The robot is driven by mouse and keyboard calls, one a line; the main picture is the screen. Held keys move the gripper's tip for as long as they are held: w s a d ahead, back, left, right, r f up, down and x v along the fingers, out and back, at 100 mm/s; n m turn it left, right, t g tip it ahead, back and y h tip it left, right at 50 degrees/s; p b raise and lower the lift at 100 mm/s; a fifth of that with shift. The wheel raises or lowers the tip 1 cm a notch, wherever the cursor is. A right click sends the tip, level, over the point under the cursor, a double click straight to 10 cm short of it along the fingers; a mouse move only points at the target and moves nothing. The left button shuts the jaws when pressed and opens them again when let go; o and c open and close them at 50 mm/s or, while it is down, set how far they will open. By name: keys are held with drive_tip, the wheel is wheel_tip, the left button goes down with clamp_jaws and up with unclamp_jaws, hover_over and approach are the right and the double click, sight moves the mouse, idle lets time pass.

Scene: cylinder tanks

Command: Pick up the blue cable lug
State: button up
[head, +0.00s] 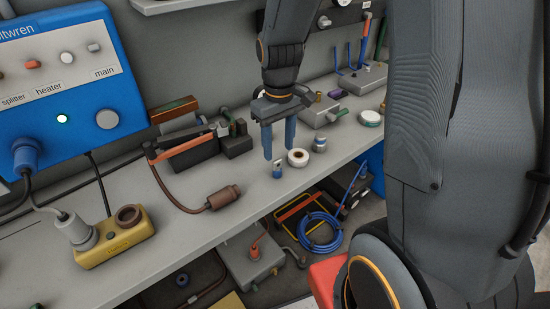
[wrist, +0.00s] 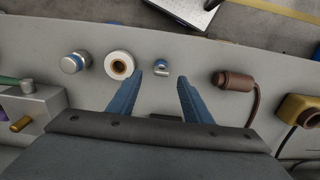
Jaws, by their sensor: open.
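The blue cable lug (head: 277,171) is a small blue and silver piece near the front edge of the grey bench. It also shows in the wrist view (wrist: 161,68), just beyond and between the two fingertips. My gripper (head: 279,153) points down above the bench with its blue fingers apart. In the wrist view my gripper (wrist: 160,77) is open and empty, with one finger to each side of the lug. I cannot tell the exact height of the fingertips over the bench.
A white tape roll (head: 298,157) lies close to the lug, with a silver and blue cylinder (head: 320,144) past it. A brown connector (head: 224,197) with its cable lies left of the lug. Black blocks (head: 236,140) stand behind. The bench's front edge (wrist: 240,47) is close.

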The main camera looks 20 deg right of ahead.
sight(277, 160)
drive_tip(key=shift+a+f+p, duration=0.2)
drive_tip(key=shift+f+p, duration=0.15)
drive_tip(key=shift+f, duration=1)
drive_tip(key=shift+f+p, duration=0.8)
drive_tip(key=shift+f, duration=1.5)
drive_tip(key=shift+c, duration=0.2)
drive_tip(key=c, duration=1.1)
